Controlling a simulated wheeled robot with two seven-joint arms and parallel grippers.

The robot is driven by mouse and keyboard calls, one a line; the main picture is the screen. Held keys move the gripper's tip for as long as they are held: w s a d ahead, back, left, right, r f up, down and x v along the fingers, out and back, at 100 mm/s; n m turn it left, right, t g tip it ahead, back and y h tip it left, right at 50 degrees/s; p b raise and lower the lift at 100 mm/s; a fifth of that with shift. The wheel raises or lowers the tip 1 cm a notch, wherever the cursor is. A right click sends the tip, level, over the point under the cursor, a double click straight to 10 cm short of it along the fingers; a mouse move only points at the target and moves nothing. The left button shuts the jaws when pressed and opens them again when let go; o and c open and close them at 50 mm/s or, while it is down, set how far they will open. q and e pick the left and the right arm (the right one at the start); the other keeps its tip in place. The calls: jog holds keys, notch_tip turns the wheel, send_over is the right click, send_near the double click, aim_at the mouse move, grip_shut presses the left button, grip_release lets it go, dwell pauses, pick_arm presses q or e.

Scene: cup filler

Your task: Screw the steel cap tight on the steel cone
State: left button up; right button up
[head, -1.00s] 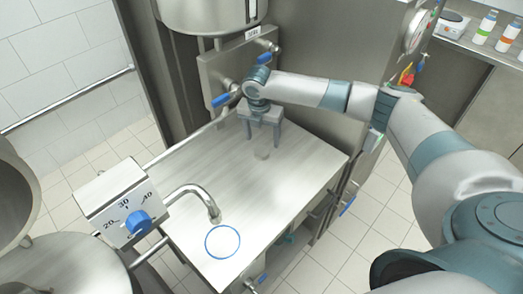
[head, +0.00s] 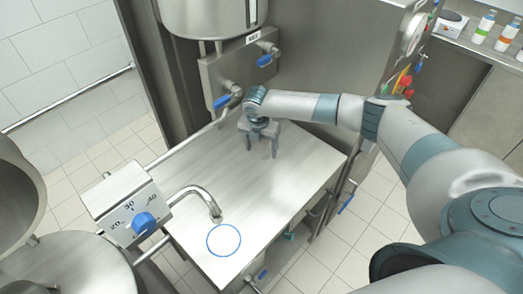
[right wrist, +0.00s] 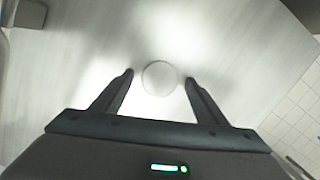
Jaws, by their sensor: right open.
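My right gripper (head: 261,151) points down, open, low over the far part of the steel table. In the right wrist view a pale round steel piece (right wrist: 160,77) lies between the two fingertips, with a gap on each side. It looks like the steel cap seen from above. I cannot tell from this angle whether the cone is under it or how the two sit together. In the head view the gripper largely hides that spot. My left gripper is not in view.
The steel table (head: 190,170) is mostly bare. A blue ring (head: 223,240) marks its near end, under a curved spout (head: 205,196). A dial box (head: 128,205) stands at left. Blue-handled valves (head: 222,101) are on the machine behind the gripper.

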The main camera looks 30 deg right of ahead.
jog(key=shift+f, duration=0.15)
dwell(0.3)
jog(key=c, duration=1.2)
